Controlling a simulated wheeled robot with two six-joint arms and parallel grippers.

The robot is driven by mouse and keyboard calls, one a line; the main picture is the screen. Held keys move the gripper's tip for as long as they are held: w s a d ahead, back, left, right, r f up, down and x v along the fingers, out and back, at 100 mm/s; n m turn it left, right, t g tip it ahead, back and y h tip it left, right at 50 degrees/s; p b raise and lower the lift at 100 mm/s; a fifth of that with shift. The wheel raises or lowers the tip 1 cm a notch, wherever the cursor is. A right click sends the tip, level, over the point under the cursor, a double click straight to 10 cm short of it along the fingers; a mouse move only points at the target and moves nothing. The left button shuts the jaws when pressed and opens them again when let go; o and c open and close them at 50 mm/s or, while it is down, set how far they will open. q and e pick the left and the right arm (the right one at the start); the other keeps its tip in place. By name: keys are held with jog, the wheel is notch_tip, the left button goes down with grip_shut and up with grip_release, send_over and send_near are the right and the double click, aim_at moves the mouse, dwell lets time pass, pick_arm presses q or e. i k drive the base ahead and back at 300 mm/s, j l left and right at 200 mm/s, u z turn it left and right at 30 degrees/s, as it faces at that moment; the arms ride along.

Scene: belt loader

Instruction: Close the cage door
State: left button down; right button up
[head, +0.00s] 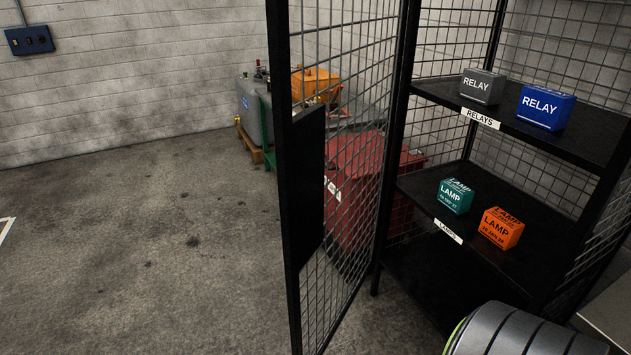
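The cage door (281,180) is a black-framed wire mesh panel in the middle of the head view. It stands open, swung out from the cage's left post (398,130) toward me. A dark flat plate (303,185) sits at its free edge. The cage (520,150) is on the right, with its front open and its shelves exposed. A dark grey ribbed part with a green edge, likely one of my arm links, shows at the bottom right. Neither gripper is in view.
The shelves hold a grey relay box (482,87), a blue relay box (545,108), a green lamp box (455,196) and an orange lamp box (501,228). A red container (362,180) and a grey tank (250,105) stand behind the door. The floor at left is clear.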

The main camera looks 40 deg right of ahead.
aim_at(300, 142)
jog(key=i+j+z, duration=0.1)
jog(key=i+z, duration=0.35)
jog(key=i+j+z, duration=0.2)
jog(key=z, duration=0.25)
jog(key=i+j+z, duration=0.25)
jog(key=z, duration=0.15)
jog(key=i+j+z, duration=0.2)
jog(key=z, duration=0.25)
jog(key=i+j+z, duration=0.2)
jog(key=z, duration=0.2)
jog(key=i+j+z, duration=0.1)
jog(key=j+z, duration=0.35)
jog(key=i+j+z, duration=0.1)
jog(key=j+z, duration=0.35)
jog(key=l, duration=0.1)
